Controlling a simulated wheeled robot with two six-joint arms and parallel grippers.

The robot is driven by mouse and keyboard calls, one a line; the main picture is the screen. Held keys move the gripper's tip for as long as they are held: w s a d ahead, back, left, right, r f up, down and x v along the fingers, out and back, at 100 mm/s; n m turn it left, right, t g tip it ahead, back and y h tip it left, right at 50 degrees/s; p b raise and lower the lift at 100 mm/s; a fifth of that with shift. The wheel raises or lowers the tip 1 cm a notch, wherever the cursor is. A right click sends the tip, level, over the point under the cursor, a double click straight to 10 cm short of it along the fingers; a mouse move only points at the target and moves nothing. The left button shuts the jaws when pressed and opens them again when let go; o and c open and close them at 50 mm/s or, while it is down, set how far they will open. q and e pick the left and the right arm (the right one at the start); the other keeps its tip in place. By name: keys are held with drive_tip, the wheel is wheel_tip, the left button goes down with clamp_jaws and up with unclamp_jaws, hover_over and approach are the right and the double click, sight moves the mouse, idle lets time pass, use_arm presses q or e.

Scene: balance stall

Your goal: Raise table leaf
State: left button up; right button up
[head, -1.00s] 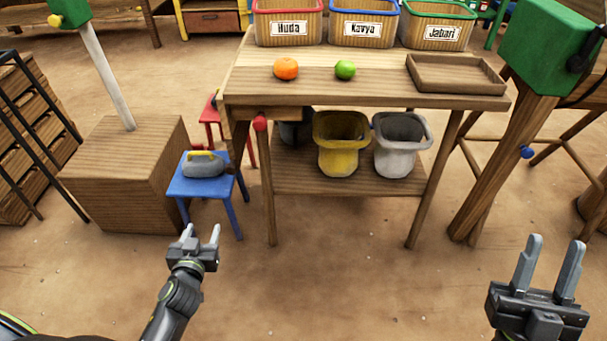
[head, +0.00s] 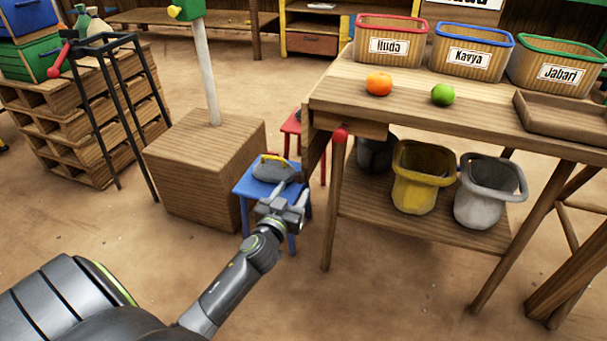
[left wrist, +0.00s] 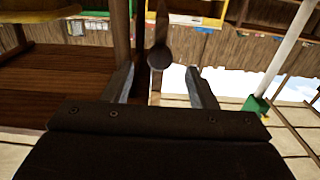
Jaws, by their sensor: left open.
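The wooden table (head: 330,92) stands at the right in the head view. A brown panel, which looks like its leaf (head: 314,150), hangs down at the table's left end. A red knob (head: 339,134) is on the front left, under the tabletop edge. My left gripper (head: 291,196) is open and empty, in front of the blue stool and below and left of the knob. In the left wrist view its open fingers (left wrist: 161,70) frame a dark round end, apparently beyond them; I cannot tell what it is. My right gripper is out of view.
A grey weight with a yellow handle (head: 273,169) sits on the blue stool (head: 247,187). A wooden block (head: 190,185) with a pole stands left. Yellow (head: 414,185) and grey (head: 483,203) buckets stand on the lower shelf. An orange (head: 379,83) and lime (head: 443,94) lie on top.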

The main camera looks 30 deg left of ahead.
sight(299, 181)
use_arm(q)
drive_tip(key=b+x, duration=0.1)
drive_tip(key=x, duration=0.7)
drive_tip(key=shift+w, duration=0.25)
clamp_jaws()
